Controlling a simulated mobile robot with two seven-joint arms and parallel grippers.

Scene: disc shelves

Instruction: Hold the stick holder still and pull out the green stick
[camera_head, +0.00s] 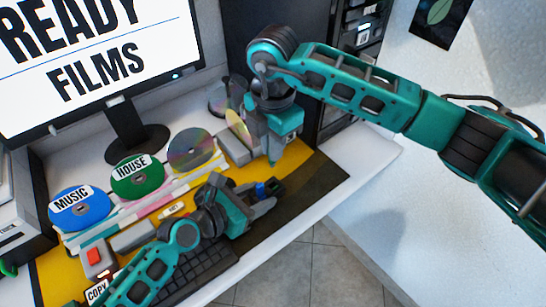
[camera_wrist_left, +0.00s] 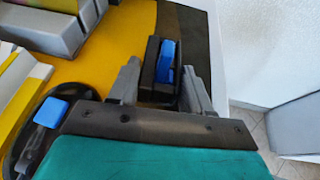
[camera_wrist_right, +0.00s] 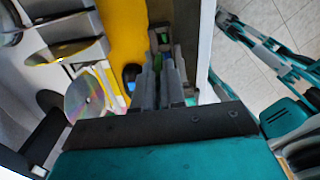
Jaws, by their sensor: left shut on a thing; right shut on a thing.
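The stick holder (camera_head: 275,186) is a small black block with a blue stick (camera_head: 261,188) in it, on the dark mat's left part. My left gripper (camera_head: 268,197) is shut on it; in the left wrist view the holder (camera_wrist_left: 152,58) and blue stick (camera_wrist_left: 167,58) show between the fingers (camera_wrist_left: 160,95). My right gripper (camera_head: 272,160) points down just above and behind the holder.
Discs labelled MUSIC (camera_head: 80,208) and HOUSE (camera_head: 137,177) and a shiny disc (camera_head: 192,150) stand at the left. A monitor (camera_head: 100,55) is behind them. A keyboard (camera_head: 190,275) lies at the front. The desk edge (camera_head: 300,232) drops to floor on the right.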

